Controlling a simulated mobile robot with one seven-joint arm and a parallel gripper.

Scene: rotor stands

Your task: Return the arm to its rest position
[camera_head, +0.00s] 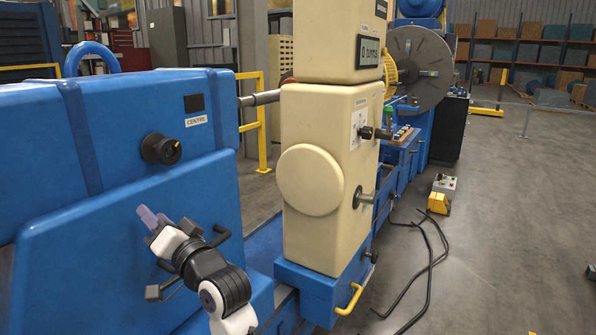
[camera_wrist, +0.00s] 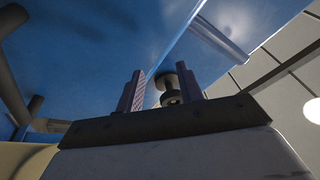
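My gripper (camera_head: 151,216) is at the lower left of the head view, in front of the blue machine housing (camera_head: 60,240). Its purplish fingers point up and left, below the black knob (camera_head: 161,149) beside the "CENTRE" label. In the wrist view my gripper (camera_wrist: 158,90) has its two fingers apart, with a gap between them. A dark knob-like part (camera_wrist: 170,88) shows in that gap, beyond the fingers; nothing appears gripped. My arm comes in from the bottom edge of the head view.
A cream column (camera_head: 325,180) with handles stands right of my arm. Dark lever handles (camera_head: 219,236) are close around my wrist. Black cables (camera_head: 432,260) and a yellow-grey control box (camera_head: 441,195) lie on the floor. Open floor (camera_head: 520,220) extends at right.

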